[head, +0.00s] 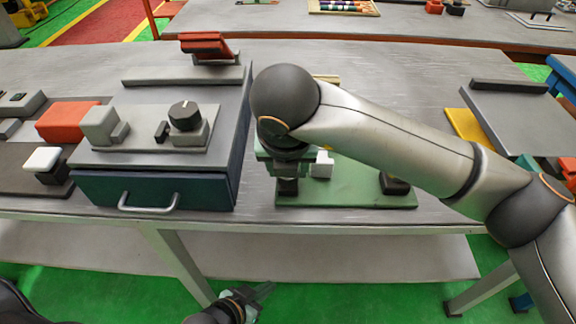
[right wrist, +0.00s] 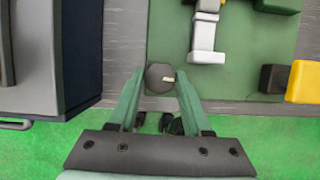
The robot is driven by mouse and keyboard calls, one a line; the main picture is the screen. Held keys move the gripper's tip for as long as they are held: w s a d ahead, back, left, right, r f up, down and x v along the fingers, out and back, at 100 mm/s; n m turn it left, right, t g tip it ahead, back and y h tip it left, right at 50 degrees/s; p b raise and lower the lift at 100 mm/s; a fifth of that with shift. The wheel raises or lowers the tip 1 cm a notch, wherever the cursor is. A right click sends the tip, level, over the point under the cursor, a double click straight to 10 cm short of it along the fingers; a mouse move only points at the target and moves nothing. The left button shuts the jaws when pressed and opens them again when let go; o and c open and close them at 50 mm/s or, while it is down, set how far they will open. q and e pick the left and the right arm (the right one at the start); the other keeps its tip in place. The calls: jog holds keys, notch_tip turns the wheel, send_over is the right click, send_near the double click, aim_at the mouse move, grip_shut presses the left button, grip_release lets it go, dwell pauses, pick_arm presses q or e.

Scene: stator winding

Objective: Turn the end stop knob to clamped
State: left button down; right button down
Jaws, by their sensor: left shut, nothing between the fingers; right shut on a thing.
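The end stop knob (right wrist: 160,77) is a dark, round knob with a pale mark lying roughly level, toward its right side in the right wrist view. It sits at the left front of a green base plate (right wrist: 230,80). My right gripper (right wrist: 161,76) is shut on it, one green finger on each side. In the head view my right arm hides most of that gripper and its contact with the knob. The green plate (head: 350,185) shows below the arm. My left gripper (head: 264,291) is shut and empty, low over the floor in front of the table.
A grey unit with a dark drawer (head: 155,190) stands left of the plate, with another black knob (head: 185,116) on top. A white block (right wrist: 206,38) stands beyond the gripped knob. A black block (right wrist: 273,78) and yellow piece (right wrist: 305,82) are right.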

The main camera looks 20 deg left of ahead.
jog(key=shift+c, duration=1.7)
grip_release()
jog(key=shift+s+r, duration=0.1)
jog(key=shift+r, duration=0.15)
jog(key=v, duration=1.2)
jog(key=shift+s, duration=0.15)
